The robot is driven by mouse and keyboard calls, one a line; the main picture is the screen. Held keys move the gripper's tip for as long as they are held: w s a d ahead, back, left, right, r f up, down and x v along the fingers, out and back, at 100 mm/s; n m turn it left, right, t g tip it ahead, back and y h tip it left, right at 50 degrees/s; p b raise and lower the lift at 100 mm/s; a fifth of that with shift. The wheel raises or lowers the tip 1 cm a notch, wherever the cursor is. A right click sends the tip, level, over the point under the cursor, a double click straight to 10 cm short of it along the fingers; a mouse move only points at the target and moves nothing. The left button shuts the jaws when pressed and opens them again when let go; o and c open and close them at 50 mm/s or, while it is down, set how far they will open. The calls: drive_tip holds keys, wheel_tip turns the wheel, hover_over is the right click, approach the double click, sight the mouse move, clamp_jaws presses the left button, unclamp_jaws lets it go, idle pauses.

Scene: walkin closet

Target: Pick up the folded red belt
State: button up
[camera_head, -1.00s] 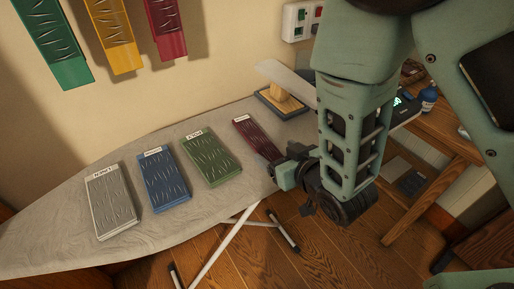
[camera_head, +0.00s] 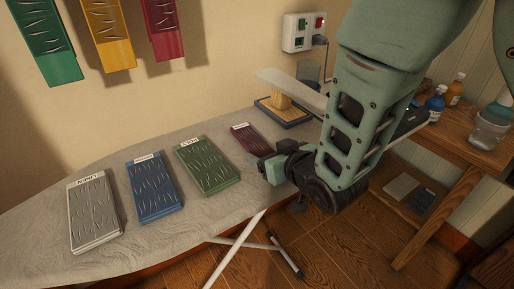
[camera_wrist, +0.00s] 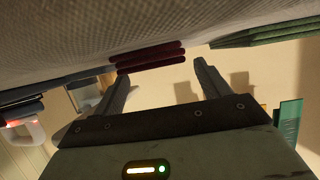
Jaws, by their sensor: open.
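A dark red folded item (camera_head: 250,138) with a white label lies flat on the ironing board (camera_head: 110,168), at the right end of a row; it looks like the folded red belt. In the wrist view the red item (camera_wrist: 150,57) shows edge-on as stacked layers, with the board surface above it in the picture. My gripper (camera_head: 268,168) is low at the board's front edge, just in front of the red item. In the wrist view my gripper (camera_wrist: 160,72) is open and empty, its fingers pointing toward the red layers, which appear between and beyond the tips.
Green (camera_head: 207,165), blue (camera_head: 155,187) and grey (camera_head: 92,212) folded items lie left of the red one. An iron rest (camera_head: 283,110) stands behind it. A wooden table (camera_head: 470,140) with bottles is at right. Green, yellow and red pieces hang on the wall.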

sight(260, 148)
drive_tip(key=x, duration=0.3)
drive_tip(key=shift+w+f, duration=0.1)
drive_tip(key=shift+f, duration=0.05)
drive_tip(key=shift+c, duration=0.2)
drive_tip(key=c, duration=1)
